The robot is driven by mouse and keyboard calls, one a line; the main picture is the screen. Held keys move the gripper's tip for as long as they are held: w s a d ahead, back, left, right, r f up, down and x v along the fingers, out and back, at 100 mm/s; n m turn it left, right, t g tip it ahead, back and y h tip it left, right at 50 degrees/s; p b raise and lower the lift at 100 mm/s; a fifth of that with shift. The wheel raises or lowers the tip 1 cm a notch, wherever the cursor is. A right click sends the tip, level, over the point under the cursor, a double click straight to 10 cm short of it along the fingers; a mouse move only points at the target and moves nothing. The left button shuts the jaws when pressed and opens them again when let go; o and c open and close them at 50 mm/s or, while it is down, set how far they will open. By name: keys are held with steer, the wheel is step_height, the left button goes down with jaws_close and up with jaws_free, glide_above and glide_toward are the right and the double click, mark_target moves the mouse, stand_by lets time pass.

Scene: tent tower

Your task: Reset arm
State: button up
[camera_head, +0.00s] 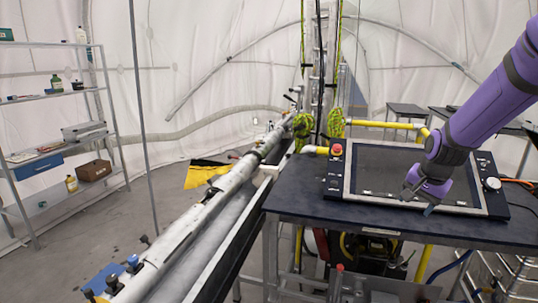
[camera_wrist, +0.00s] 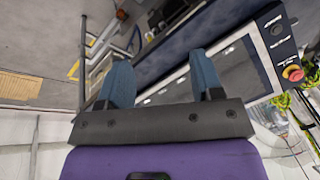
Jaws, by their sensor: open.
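My purple arm reaches in from the right in the head view. My gripper (camera_head: 418,201) hangs above the front part of a dark control panel with a pale frame (camera_head: 347,170). In the wrist view my gripper (camera_wrist: 163,82) shows its two blue-grey fingers spread apart with nothing between them. It is open and empty. The panel also shows beyond the fingers in the wrist view (camera_wrist: 252,62). Whether the fingertips touch the panel is not clear.
The panel has a red button (camera_head: 337,149) and sits on a dark table (camera_head: 300,196). A long pale pipe (camera_head: 200,215) runs along the left of the table. A metal shelf (camera_head: 50,97) stands far left. Open floor lies between shelf and pipe.

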steer(key=s+a+r+n, duration=0.2)
steer(key=s+a+r, duration=0.1)
steer(key=s+r, duration=0.35)
steer(key=s+a+r+n, duration=0.2)
steer(key=s+a+r, duration=0.1)
steer(key=s+r, duration=0.35)
steer(key=s+a+r+n, duration=0.1)
steer(key=s+n, duration=0.1)
steer(key=s, duration=0.6)
steer(key=s+a+r+n+t, duration=0.1)
steer(key=s+n, duration=0.2)
steer(key=s, duration=0.6)
steer(key=shift+s+a+r+t, duration=0.2)
steer(key=shift+a+r+t, duration=0.1)
steer(key=shift+r, duration=0.1)
